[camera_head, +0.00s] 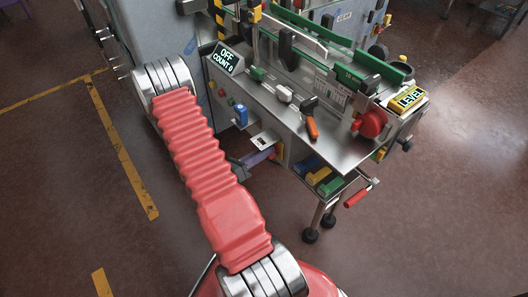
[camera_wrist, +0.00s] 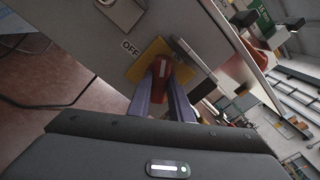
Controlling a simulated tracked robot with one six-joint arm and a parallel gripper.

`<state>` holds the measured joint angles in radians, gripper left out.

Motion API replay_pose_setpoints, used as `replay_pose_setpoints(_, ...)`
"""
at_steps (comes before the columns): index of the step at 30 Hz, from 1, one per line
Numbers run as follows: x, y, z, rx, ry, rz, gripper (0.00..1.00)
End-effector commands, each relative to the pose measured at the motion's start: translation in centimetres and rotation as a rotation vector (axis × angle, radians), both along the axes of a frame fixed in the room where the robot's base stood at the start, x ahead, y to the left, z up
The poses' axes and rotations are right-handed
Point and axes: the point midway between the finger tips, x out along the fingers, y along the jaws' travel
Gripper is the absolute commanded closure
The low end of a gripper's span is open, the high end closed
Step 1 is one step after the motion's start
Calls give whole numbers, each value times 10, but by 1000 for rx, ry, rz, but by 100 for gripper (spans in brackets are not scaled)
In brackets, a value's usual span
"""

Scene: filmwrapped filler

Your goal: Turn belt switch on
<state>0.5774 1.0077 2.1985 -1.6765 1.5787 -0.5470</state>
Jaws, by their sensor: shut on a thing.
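The belt switch (camera_wrist: 162,68) is a red handle with a white mark on a yellow plate (camera_wrist: 150,50) in the wrist view. An OFF label (camera_wrist: 130,47) is beside the plate. My gripper (camera_wrist: 161,80) has its two purple fingers shut on the red handle, one on each side. In the head view my gripper (camera_head: 260,157) is low at the machine's front, under the metal worktop, and the switch is mostly hidden there. The machine's display (camera_head: 226,57) reads OFF, COUNT 0.
The metal worktop (camera_head: 345,150) overhangs the switch area. On it are an orange-handled tool (camera_head: 312,127) and a red knob (camera_head: 371,123). Coloured bins (camera_head: 318,176) and a red crank handle (camera_head: 356,197) are to the right. The floor in front is clear.

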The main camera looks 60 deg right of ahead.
Motion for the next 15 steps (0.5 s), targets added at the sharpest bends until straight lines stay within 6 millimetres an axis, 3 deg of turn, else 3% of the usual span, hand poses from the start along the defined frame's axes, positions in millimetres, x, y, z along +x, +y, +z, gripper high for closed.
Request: replay_pose_setpoints(15,-1,1,-3,-200,-408,0,100)
